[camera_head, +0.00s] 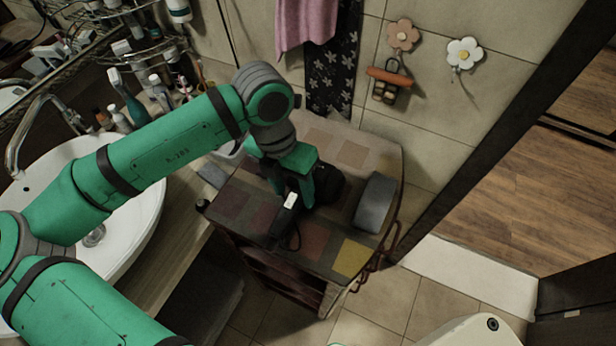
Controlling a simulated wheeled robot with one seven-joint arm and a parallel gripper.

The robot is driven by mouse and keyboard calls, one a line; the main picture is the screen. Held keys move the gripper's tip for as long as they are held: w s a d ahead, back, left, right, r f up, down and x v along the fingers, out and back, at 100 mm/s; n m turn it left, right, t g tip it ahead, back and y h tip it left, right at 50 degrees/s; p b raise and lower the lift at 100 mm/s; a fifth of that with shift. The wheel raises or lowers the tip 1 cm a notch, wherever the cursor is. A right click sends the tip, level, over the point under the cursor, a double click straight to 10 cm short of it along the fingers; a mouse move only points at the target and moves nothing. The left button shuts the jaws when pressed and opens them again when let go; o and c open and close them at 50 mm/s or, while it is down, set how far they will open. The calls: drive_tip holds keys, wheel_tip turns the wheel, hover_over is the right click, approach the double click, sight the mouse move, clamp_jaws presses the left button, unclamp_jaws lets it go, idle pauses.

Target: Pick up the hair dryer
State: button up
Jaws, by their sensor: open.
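A black hair dryer (327,186) lies on top of a small dark cabinet (320,244) with a patchwork of coloured squares. A white-marked black part, apparently its handle (285,215), points toward the front left, with a dark cord looping beside it. My green gripper (293,196) reaches down from above and is open at the dryer. Its fingers are partly hidden by the wrist, so I cannot tell whether they touch the dryer or stand around it.
A grey box-like object (374,202) stands on the cabinet right of the dryer. A white basin (130,215) with bottles (135,108) behind it is at left. Towels (306,25) hang on the wall behind. Tiled floor lies to the front right, with a doorway at right.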

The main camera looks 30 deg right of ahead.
drive_tip(key=shift+s+f, duration=0.1)
drive_tip(key=shift+f, duration=0.75)
clamp_jaws()
drive_tip(key=shift+d, duration=0.1)
drive_tip(key=shift+r, duration=0.1)
